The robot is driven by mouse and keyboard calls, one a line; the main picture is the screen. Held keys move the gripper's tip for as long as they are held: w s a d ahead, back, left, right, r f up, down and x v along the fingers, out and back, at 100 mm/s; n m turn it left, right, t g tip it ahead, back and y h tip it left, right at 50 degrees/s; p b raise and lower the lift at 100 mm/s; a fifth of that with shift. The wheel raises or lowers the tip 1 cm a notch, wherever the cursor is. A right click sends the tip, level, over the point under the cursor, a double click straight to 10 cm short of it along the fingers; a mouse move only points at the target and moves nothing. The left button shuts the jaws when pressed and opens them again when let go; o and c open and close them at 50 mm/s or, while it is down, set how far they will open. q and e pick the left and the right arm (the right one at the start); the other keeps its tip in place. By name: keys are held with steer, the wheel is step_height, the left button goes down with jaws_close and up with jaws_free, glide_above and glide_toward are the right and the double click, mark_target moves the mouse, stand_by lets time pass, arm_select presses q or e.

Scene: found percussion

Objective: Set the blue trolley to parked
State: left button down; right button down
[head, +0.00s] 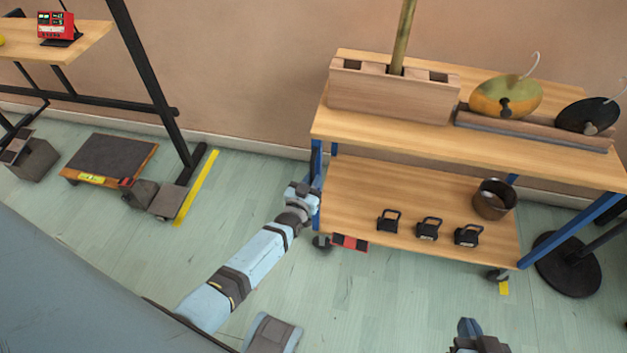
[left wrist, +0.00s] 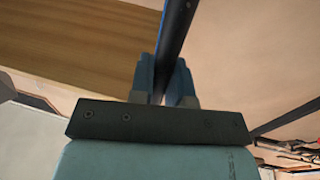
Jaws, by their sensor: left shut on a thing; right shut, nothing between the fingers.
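The blue trolley (head: 420,205) has two wooden decks on a dark blue frame and stands against the wall at the right of the head view. My left gripper (head: 316,188) is at its left end, shut on a blue frame bar. The left wrist view shows that bar (left wrist: 178,30) between the fingers, with a wooden deck beside it. A front caster (head: 322,242) and a red-and-black piece (head: 350,242) show below the lower deck's left end. My right gripper (head: 470,328) is shut and empty at the bottom edge, partly cut off.
A yellow floor strip (head: 196,188) lies left of the trolley; another yellow mark (head: 504,288) shows near its right caster. A low platform (head: 112,160) and black stand are further left. The trolley carries a block, discs, a pot (head: 493,200) and several black weights.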

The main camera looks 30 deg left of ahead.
arm_select(q)
steer(key=shift+d, duration=0.3)
arm_select(e)
steer(key=shift+a, duration=0.1)
arm_select(q)
steer(key=c, duration=1.1)
jaws_free()
steer(key=shift+w+d, duration=0.1)
steer(key=shift+s, duration=0.2)
arm_select(e)
steer(key=shift+s, duration=0.1)
